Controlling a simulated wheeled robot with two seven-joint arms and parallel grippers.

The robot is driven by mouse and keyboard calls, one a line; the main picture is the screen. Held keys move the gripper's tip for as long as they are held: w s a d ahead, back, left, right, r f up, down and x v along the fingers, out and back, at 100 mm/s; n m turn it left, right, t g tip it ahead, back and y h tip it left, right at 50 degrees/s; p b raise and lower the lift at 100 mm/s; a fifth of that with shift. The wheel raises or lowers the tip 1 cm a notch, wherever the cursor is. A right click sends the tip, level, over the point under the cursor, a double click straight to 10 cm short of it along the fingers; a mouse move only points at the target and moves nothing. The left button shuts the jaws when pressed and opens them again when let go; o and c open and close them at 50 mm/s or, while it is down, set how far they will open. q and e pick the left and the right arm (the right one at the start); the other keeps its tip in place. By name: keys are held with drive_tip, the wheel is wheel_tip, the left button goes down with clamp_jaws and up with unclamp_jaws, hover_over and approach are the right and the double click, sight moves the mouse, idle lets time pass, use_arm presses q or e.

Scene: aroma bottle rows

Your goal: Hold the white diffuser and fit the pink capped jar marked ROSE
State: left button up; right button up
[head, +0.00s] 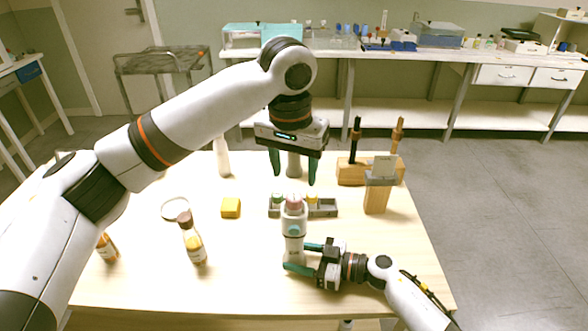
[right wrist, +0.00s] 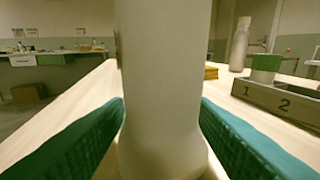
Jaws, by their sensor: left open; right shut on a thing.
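The white diffuser (head: 294,246) stands upright near the table's front right in the head view. It also fills the middle of the right wrist view (right wrist: 165,90). My right gripper (head: 294,258) is shut on its lower body, one finger on each side. A pink cap (head: 294,201) shows at the diffuser's top; its ROSE mark is not readable, and I cannot tell how firmly it is seated. My left gripper (head: 294,178) is open and empty, fingers pointing down, above and behind the pink cap and apart from it.
Behind the diffuser, a grey numbered tray (head: 326,208) holds a green-capped jar (head: 278,198) and a yellow-capped jar (head: 312,198). A wooden holder (head: 352,172) stands at the back right.

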drive_tip(key=o, duration=0.8)
drive_tip(key=shift+o, duration=0.2)
drive_tip(key=shift+d, duration=0.1)
